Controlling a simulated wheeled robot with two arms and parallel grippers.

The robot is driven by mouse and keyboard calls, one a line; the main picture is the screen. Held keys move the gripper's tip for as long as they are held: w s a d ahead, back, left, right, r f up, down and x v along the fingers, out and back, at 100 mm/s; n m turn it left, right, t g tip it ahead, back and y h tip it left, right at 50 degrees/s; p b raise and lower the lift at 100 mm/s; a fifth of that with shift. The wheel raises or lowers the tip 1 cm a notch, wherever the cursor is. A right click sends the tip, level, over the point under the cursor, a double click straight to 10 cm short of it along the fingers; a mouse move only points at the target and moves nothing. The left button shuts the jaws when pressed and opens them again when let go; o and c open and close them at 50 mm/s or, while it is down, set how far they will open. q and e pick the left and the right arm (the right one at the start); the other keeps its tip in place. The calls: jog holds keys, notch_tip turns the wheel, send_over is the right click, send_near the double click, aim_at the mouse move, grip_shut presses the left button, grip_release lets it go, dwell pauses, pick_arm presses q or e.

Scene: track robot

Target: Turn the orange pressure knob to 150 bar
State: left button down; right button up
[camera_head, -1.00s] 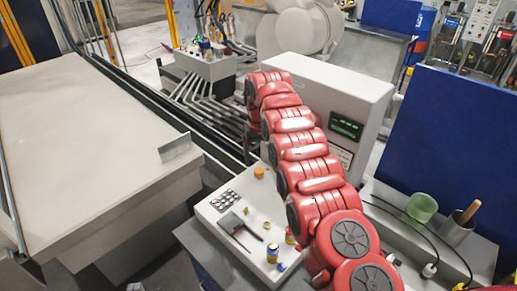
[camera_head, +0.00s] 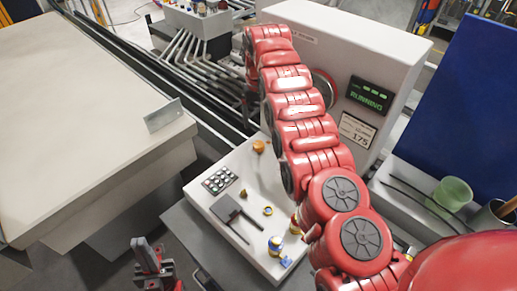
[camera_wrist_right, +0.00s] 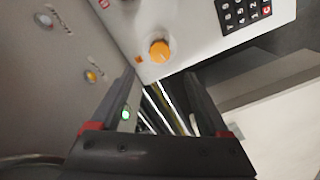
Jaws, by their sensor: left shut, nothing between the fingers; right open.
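The orange knob (camera_head: 259,146) sits at the back corner of the sloped light-grey control panel (camera_head: 205,198). In the right wrist view the orange knob (camera_wrist_right: 160,50) lies just beyond the fingertips, roughly centred between them. My right gripper (camera_wrist_right: 162,76) is open and empty, apart from the knob. In the head view my red right arm hides this gripper. My left gripper (camera_head: 142,246) is shut and empty at the lower left, away from the panel. A white box behind the panel has a green display (camera_head: 369,95) reading RUNNING and a plate (camera_head: 357,131) reading 175.
The panel also carries a keypad (camera_head: 219,180), a dark flat part with a rod (camera_head: 228,210) and small coloured fittings. A green cup (camera_head: 453,193) stands at right. A pale table (camera_head: 80,130) with a metal bracket (camera_head: 163,115) fills the left.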

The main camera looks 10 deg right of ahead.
aim_at(259, 144)
jog(key=f, duration=0.2)
jog(key=f+p, duration=0.1)
jog(key=f, duration=0.1)
jog(key=f+p, duration=0.1)
jog(key=f, duration=0.1)
jog(key=shift+s+f, duration=0.25)
jog(key=shift+f, duration=0.05)
notch_tip(259, 144, down, 3)
jog(key=shift+w+b, duration=0.1)
jog(key=shift+b, duration=0.35)
jog(key=shift+f, duration=0.2)
jog(key=shift+c, duration=0.3)
grip_shut()
